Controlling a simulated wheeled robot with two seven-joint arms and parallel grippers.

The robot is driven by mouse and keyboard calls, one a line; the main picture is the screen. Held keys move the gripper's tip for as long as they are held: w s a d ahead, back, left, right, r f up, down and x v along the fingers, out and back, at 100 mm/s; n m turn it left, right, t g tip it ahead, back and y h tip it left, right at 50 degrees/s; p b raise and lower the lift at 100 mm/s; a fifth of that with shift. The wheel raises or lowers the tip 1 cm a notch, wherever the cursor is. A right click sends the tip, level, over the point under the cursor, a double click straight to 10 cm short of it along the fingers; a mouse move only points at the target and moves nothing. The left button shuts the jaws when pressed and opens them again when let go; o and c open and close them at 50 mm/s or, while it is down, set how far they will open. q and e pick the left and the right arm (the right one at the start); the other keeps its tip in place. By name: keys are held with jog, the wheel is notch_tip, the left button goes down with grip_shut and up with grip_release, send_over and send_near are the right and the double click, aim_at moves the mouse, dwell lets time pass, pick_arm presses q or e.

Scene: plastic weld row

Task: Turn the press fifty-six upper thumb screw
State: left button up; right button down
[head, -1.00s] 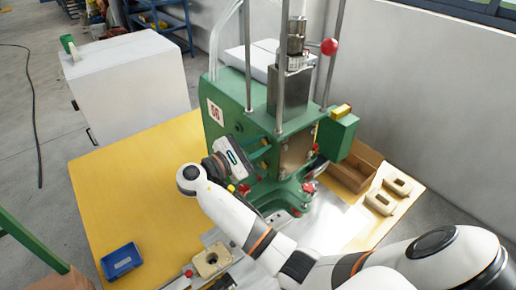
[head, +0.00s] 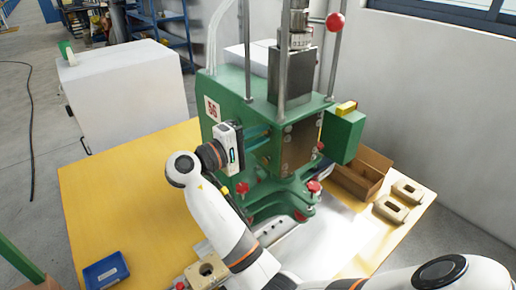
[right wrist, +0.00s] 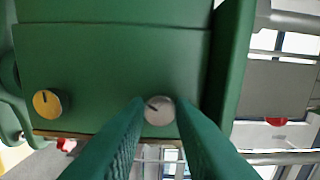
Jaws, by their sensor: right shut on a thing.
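The green press (head: 262,82) carries a white plate marked 56. A second, yellow knob (right wrist: 46,103) with a dark mark sits on the same green face, apart from the fingers. My left gripper is not in view.
Red-knobbed clamps (head: 313,187) stand at the press's base. A blue tray (head: 105,270) lies on the yellow table (head: 130,195). A brown wooden box (head: 362,170) and two beige parts (head: 390,210) are at the right. A white cabinet (head: 125,90) stands behind left.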

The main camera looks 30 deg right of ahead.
jog(key=m+b, duration=0.2)
jog(key=b, duration=0.1)
jog(key=m+b, duration=0.3)
jog(key=b, duration=0.1)
jog(key=m+b, duration=0.2)
jog(key=b, duration=0.1)
jog(key=shift+f+m+b, duration=0.4)
jog(key=shift+r+m+b, duration=0.2)
jog(key=shift+m+b, duration=0.8)
jog(key=shift+b, duration=0.2)
jog(key=c, duration=1.2)
grip_release()
jog(key=shift+r, duration=0.1)
jog(key=shift+c, duration=0.2)
